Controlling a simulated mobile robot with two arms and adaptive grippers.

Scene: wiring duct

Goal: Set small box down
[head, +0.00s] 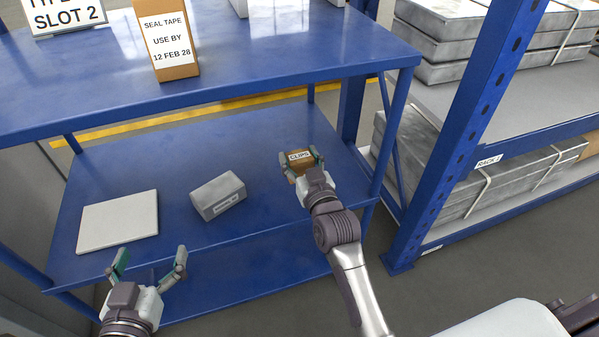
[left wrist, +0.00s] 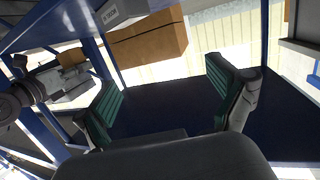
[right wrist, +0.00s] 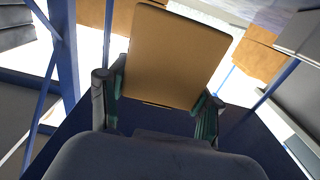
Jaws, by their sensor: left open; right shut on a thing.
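The small brown box labelled CLIPS (head: 299,164) is over the right part of the lower blue shelf (head: 262,190) in the head view. My right gripper (head: 302,162) is shut on it, with one finger on each side. In the right wrist view the brown box (right wrist: 176,55) fills the space between the fingers. I cannot tell whether its underside touches the shelf. My left gripper (head: 150,262) is open and empty at the shelf's front left edge; in the left wrist view its fingers (left wrist: 165,90) stand wide apart.
A grey box (head: 218,194) and a flat white slab (head: 118,221) lie on the lower shelf, left of the small box. The upper shelf (head: 290,45) overhangs behind and carries a seal tape box (head: 166,40). A blue rack post (head: 465,130) stands at the right.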

